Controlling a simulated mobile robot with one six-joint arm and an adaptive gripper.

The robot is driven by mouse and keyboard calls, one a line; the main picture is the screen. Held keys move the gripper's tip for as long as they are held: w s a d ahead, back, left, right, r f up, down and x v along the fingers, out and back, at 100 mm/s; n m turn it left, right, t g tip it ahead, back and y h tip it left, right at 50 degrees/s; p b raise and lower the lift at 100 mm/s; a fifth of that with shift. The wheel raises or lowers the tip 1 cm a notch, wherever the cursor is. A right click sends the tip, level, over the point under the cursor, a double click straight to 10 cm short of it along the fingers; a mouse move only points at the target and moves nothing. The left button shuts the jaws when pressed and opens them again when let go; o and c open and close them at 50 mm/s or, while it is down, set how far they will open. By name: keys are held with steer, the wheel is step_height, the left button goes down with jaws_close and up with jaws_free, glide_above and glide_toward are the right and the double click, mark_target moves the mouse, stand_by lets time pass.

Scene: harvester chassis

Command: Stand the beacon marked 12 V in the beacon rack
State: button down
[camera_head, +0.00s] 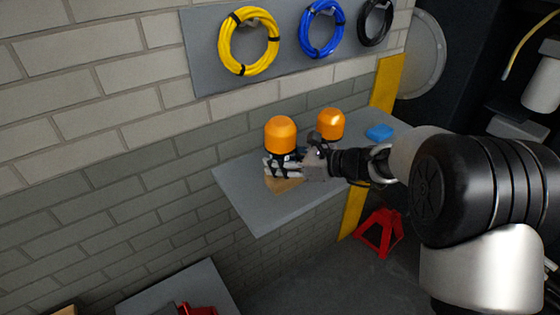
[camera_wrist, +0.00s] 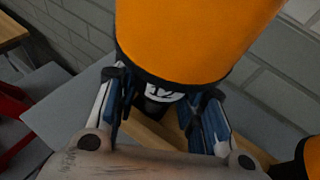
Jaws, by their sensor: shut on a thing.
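An orange beacon (camera_head: 281,135) with a dark base is upright between my gripper's fingers (camera_head: 283,168) above the grey shelf. In the wrist view the same beacon (camera_wrist: 195,35) fills the top, and a white marking, partly cut off by the view, shows on its black base. The fingers (camera_wrist: 163,108) are closed around the base from both sides. A second orange beacon (camera_head: 330,124) stands farther right on the shelf; its lower part is hidden by my arm. A light wooden piece (camera_head: 284,185), perhaps the rack, lies under the held beacon and is mostly hidden.
The grey shelf (camera_head: 255,215) is fixed along the brick wall, with bare room at its front left. A blue item (camera_head: 380,132) lies at its far right. Yellow (camera_head: 248,68), blue (camera_head: 322,52) and black coiled cables hang above. A red stand (camera_head: 380,232) is on the floor below.

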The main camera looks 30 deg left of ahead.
steer(key=c, duration=1.2)
jaws_free()
steer(key=f, duration=0.3)
steer(key=shift+s+d+f+h, duration=0.2)
steer(key=shift+s+d+h, duration=0.05)
steer(key=shift+h, duration=0.05)
steer(key=shift+o, duration=1.3)
steer(key=shift+a, duration=0.15)
steer(key=shift+f, duration=0.1)
steer(key=shift+d+r, duration=0.25)
steer(key=shift+d, duration=0.15)
steer(key=a+r+v, duration=0.1)
steer(key=r+v, duration=0.1)
steer(key=v, duration=0.9)
steer(key=shift+w+d+r, duration=0.25)
steer(key=shift+d+r, duration=0.05)
steer(key=shift+d, duration=0.05)
